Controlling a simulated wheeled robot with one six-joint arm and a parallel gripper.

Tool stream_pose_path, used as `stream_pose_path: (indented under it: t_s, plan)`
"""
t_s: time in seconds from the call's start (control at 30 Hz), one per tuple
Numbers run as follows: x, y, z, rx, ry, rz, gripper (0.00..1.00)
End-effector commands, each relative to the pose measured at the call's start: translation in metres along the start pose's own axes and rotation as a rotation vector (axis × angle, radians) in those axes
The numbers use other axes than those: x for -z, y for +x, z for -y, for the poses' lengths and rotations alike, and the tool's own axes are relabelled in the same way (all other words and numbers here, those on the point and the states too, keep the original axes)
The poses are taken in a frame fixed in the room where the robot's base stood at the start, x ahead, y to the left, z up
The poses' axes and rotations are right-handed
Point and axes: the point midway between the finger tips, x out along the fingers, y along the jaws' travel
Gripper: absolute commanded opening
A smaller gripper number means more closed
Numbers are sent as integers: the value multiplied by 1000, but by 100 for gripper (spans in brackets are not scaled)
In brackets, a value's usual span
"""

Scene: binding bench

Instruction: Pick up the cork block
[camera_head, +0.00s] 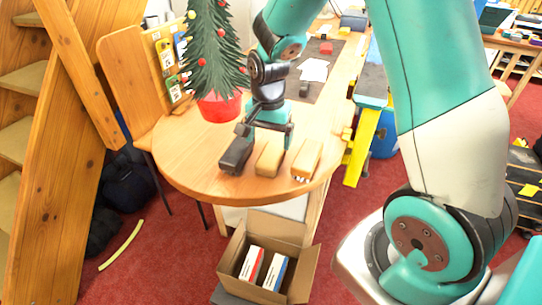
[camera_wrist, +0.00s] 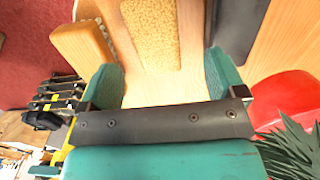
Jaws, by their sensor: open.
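The cork block (camera_head: 268,160) is a tan, speckled block lying near the front edge of the round wooden table, in the middle of a row of three. In the wrist view the cork block (camera_wrist: 152,32) lies ahead of the gap between my fingers, its near end close to the line of the fingertips. My gripper (camera_head: 268,135) is open and empty, at the back end of the cork block. In the wrist view my gripper (camera_wrist: 164,68) shows both teal fingers spread wider than the block. I cannot tell its exact height above the table.
A black block (camera_head: 236,157) lies left of the cork and a light wooden block (camera_head: 306,160) right. A small tree in a red pot (camera_head: 220,106) stands behind on the table (camera_head: 185,165). An open carton (camera_head: 233,248) is below the front edge.

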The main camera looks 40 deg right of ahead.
Motion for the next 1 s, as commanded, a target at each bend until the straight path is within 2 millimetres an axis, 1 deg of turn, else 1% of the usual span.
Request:
stream_pose_path:
  t_s: [0.2,0.37,0.4,0.5,0.6,0.77,0.8,0.87,0.9,0.97,1.0]
  plan:
    - [0,15,-2,-2,0,2,89]
    - [2,38,-6,-5,1,5,89]
    - [2,44,-6,-4,0,4,89]
    - [2,55,-6,-3,-1,3,89]
    - [2,60,-5,0,-1,0,89]
    - [2,60,-5,1,-1,0,89]
    - [2,60,-5,1,-1,0,87]
    - [2,60,-5,1,-1,0,73]
    - [2,60,-5,1,-1,0,64]
    - [2,60,-5,1,-1,0,50]
    - [2,60,-5,1,-1,0,41]
